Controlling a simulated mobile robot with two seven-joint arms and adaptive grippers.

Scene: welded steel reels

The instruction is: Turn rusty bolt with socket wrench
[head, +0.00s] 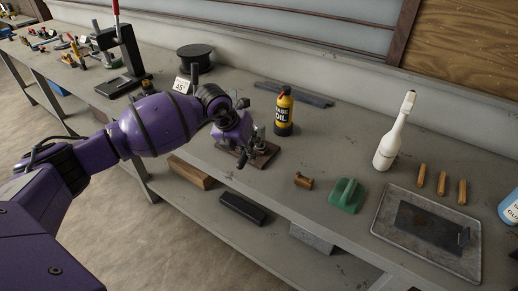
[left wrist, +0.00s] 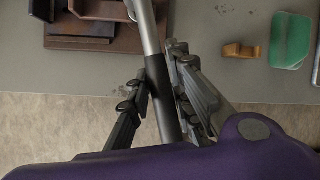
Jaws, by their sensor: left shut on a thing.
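My left gripper (head: 243,152) is over the bench, beside a brown base plate (head: 264,156) that carries a small metal fixture. In the left wrist view the two dark fingers (left wrist: 155,92) close from both sides on a long bar with a silver shaft and black grip, which looks like the socket wrench (left wrist: 150,32). The shaft runs up past the brown base plate (left wrist: 118,43) and out of the top of the picture. The wrench's socket end and the rusty bolt cannot be made out in either view. My right gripper is not in view.
A yellow and black oil bottle (head: 283,112) stands behind the plate. To the right are a small orange-brown block (head: 303,181), a green handled tool (head: 346,195), a white bottle (head: 392,140) and a grey tray (head: 390,236). A black press (head: 128,62) stands to the left.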

